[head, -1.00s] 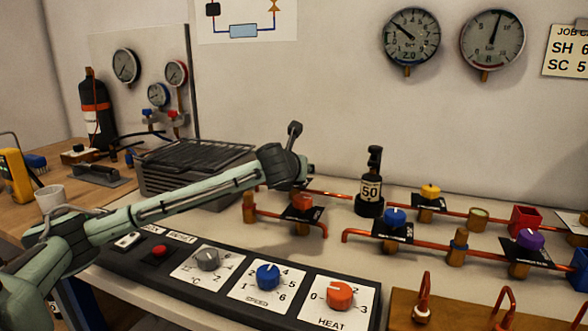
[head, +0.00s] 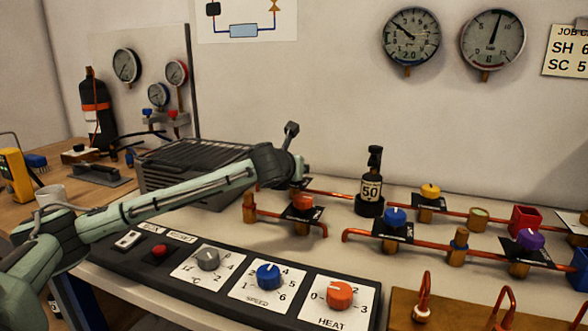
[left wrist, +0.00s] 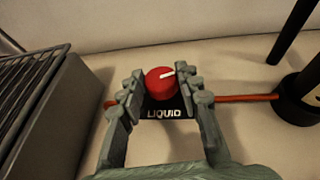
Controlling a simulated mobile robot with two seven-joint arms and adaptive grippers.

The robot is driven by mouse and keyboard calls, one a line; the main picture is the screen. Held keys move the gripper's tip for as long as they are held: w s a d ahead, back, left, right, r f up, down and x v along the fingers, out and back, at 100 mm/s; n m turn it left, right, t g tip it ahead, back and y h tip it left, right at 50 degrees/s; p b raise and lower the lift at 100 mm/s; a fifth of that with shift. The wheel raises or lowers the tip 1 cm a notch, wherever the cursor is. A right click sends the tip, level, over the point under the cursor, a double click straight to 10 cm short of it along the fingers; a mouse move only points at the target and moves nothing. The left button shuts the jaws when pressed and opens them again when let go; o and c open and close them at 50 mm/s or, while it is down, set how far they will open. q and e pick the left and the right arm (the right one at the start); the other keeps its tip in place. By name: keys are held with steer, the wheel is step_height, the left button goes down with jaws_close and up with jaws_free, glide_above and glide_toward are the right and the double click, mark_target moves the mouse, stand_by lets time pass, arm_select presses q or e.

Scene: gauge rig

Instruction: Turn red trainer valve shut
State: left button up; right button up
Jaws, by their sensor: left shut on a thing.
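The red valve knob (left wrist: 158,84) with a white pointer mark sits above a black plate labelled LIQUID (left wrist: 165,113) on a copper pipe (left wrist: 245,98). Its mark points right and slightly up in the left wrist view. My left gripper (left wrist: 161,75) has one finger on each side of the knob and is shut on it. In the head view my left gripper (head: 285,168) is beyond the orange-red valve (head: 303,201) and hides the red knob. My right gripper is in neither view.
A dark bottle marked 50 (head: 370,187) stands right of my left gripper. A grey wire-topped box (head: 180,170) is on its left. The control panel (head: 185,267) with several knobs lies in front. Blue (head: 395,217), yellow (head: 430,191) and purple (head: 530,240) valves stand to the right.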

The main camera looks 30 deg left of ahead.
arm_select(q)
steer(key=m+h, duration=0.2)
steer(key=h, duration=0.1)
steer(key=shift+s+a+m+t, duration=0.1)
steer(key=shift+a+m+t, duration=0.2)
steer(key=shift+a+t, duration=0.1)
steer(key=shift+d+m+h, duration=0.15)
steer(key=shift+m+h, duration=0.35)
steer(key=o, duration=1.2)
steer(key=shift+c, duration=0.2)
steer(key=v, duration=1.2)
